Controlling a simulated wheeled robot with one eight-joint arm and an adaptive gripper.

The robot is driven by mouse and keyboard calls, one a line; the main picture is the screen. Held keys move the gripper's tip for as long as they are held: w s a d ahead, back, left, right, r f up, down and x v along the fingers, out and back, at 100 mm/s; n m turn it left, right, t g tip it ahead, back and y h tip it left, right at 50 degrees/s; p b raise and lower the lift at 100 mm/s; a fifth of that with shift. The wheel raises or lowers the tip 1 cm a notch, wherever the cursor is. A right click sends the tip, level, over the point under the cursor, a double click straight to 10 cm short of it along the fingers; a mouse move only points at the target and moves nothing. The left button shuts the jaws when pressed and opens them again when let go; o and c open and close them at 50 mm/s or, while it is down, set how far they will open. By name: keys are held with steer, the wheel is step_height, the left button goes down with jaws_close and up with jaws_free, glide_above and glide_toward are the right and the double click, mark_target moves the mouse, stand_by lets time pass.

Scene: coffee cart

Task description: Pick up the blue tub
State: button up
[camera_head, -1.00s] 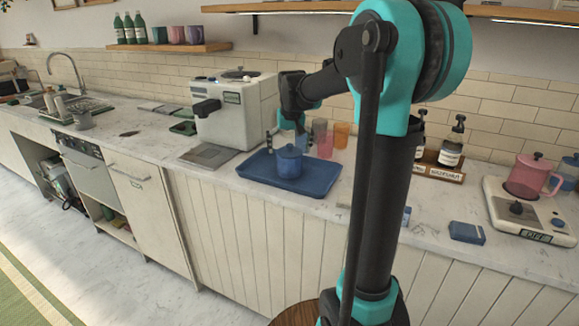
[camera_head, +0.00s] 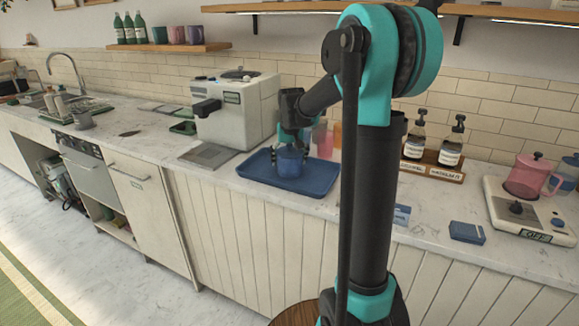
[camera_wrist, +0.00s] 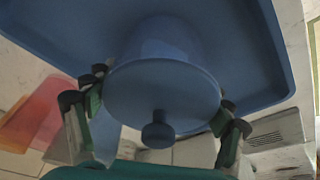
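The blue tub (camera_head: 289,165), with a round lid and a small dark knob, stands on the blue tray (camera_head: 322,187) on the counter. In the wrist view the tub (camera_wrist: 162,96) fills the middle, lid and knob facing the camera, with the tray (camera_wrist: 262,60) behind it. My gripper (camera_head: 291,146) is down at the tub from above. In the wrist view my gripper (camera_wrist: 163,104) is open, with one finger on each side of the lid. The fingertips are very close to the tub's sides; whether they touch is unclear.
Pink and orange cups (camera_head: 320,137) stand just behind the tray. A white coffee machine (camera_head: 236,112) is to its left. To the right are a rack of pump bottles (camera_head: 432,168), a small blue box (camera_head: 467,232) and a scale (camera_head: 530,220) with a pink pot.

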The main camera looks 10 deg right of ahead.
steer(key=c, duration=0.9)
steer(key=shift+c, duration=0.2)
steer(key=shift+r, duration=0.2)
